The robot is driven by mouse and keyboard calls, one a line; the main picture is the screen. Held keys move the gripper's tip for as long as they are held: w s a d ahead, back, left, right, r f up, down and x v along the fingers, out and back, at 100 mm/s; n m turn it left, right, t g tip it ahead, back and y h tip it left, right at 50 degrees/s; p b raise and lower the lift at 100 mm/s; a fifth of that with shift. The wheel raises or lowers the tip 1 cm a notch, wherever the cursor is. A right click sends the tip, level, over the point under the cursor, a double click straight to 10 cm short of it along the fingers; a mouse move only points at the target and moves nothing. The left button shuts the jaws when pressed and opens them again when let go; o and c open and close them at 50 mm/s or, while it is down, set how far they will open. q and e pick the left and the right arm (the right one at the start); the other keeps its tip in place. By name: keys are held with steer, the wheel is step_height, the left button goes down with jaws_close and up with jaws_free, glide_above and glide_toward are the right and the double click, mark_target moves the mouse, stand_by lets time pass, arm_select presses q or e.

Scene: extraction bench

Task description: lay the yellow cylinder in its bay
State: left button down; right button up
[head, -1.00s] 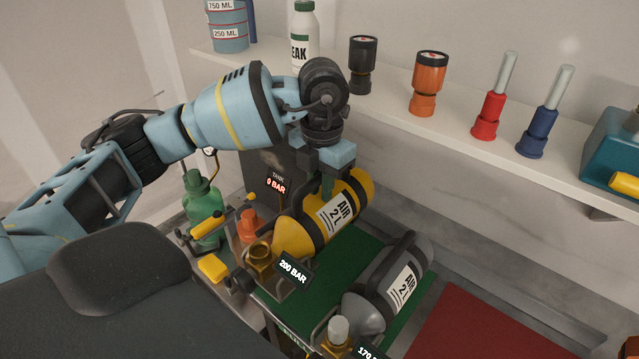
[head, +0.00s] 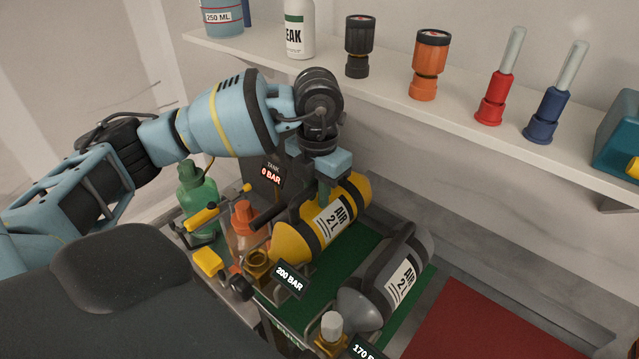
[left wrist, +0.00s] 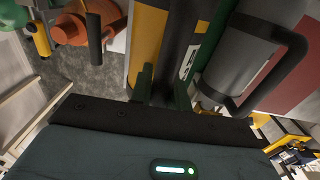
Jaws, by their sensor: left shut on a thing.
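The yellow cylinder (head: 309,243) has black bands and an "AIR 2 L" label, and its tag reads 200 BAR. It lies along the left part of the green mat (head: 318,288), beside the grey cylinder (head: 392,273). My left gripper (head: 325,192) comes down from above and is shut on the yellow cylinder's dark carrying handle. In the left wrist view the fingers (left wrist: 163,92) close around the dark handle, with the yellow body (left wrist: 148,38) behind. Whether the cylinder rests on the mat or hangs slightly above it I cannot tell. My right gripper is not in view.
An orange bottle (head: 242,228) and a green bottle (head: 199,200) stand left of the yellow cylinder, close to yellow-handled fittings. A red mat (head: 475,325) lies bare at the right. A shelf (head: 395,85) with torches and other items runs behind.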

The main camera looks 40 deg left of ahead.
mark_target(318, 210)
arm_select(q)
steer(key=shift+w+f+b, duration=0.1)
steer(key=shift+f+b, duration=0.5)
steer(key=shift+f, duration=1.35)
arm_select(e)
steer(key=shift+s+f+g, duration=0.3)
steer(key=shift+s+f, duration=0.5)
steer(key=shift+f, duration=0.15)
arm_select(q)
steer(key=shift+f, duration=0.1)
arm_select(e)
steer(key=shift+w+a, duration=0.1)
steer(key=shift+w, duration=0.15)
arm_select(q)
steer(key=shift+f, duration=0.35)
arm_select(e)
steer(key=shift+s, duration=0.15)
arm_select(q)
steer(key=c, duration=1.3)
jaws_free()
steer(key=shift+o, duration=0.2)
steer(key=shift+s+f, duration=0.2)
steer(key=shift+f, duration=0.1)
step_height(318, 210, up, 8)
steer(key=shift+w+r, duration=0.1)
steer(key=shift+r, duration=0.05)
